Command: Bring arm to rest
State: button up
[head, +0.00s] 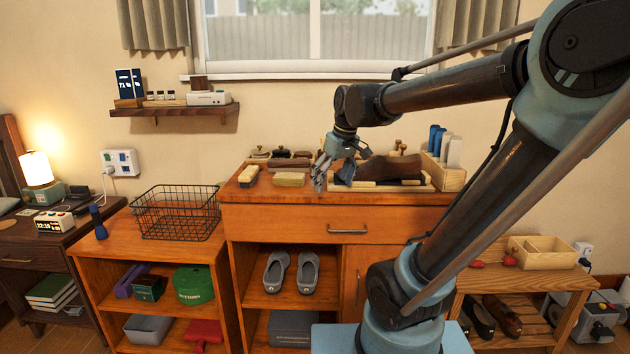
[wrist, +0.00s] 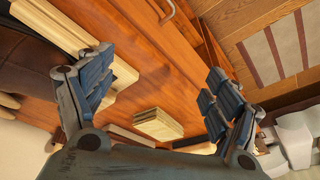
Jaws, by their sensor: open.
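My gripper (head: 333,174) is open and empty. In the head view it hangs over the orange wooden cabinet (head: 300,225), just left of a dark brown shoe-like item (head: 392,168) on a wooden tray. My arm reaches in from the right side. In the wrist view my gripper (wrist: 158,100) has its two fingers spread wide, with the orange cabinet top (wrist: 140,50) behind them. A tan block-like brush (wrist: 158,124) shows between the fingers, apart from them.
A tan brush (head: 290,180) and other brushes lie on the cabinet top. A black wire basket (head: 175,212) stands left. A wooden holder (head: 446,174) with blue and white bottles stands right. A wall shelf (head: 175,109) and window (head: 315,35) are behind.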

jog(key=s+d+f+m+h, duration=0.2)
jog(key=s+d+f+m, duration=0.4)
jog(key=s+d+f, duration=0.8)
notch_tip(320, 180, down, 2)
jog(key=s, duration=0.2)
jog(key=shift+s+m, duration=0.3)
jog(key=shift+w+f, duration=0.25)
jog(key=shift+w, duration=0.25)
